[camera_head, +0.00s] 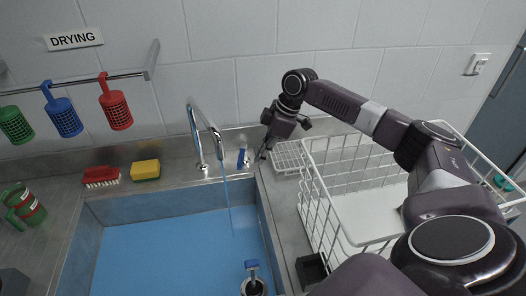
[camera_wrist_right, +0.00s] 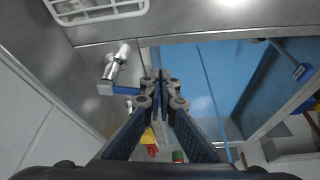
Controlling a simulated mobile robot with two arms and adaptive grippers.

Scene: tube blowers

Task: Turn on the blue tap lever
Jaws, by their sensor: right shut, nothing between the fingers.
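The chrome tap (camera_head: 193,124) stands at the back edge of the sink, its arched spout over the basin. A thin bluish stream runs from the spout down into the sink. The blue tap lever (camera_head: 242,157) is on a chrome body right of the spout; it also shows in the right wrist view (camera_wrist_right: 104,88), left of the fingers. My right gripper (camera_head: 264,154) is shut and empty, just right of the lever and apart from it. Its closed fingers (camera_wrist_right: 165,78) point over the sink edge in the wrist view. My left gripper is not in view.
A white wire dish rack (camera_head: 318,205) stands right of the sink, under my right arm. A red brush (camera_head: 101,177) and yellow sponge (camera_head: 146,169) lie left of the tap. Coloured cups hang from the wall rail.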

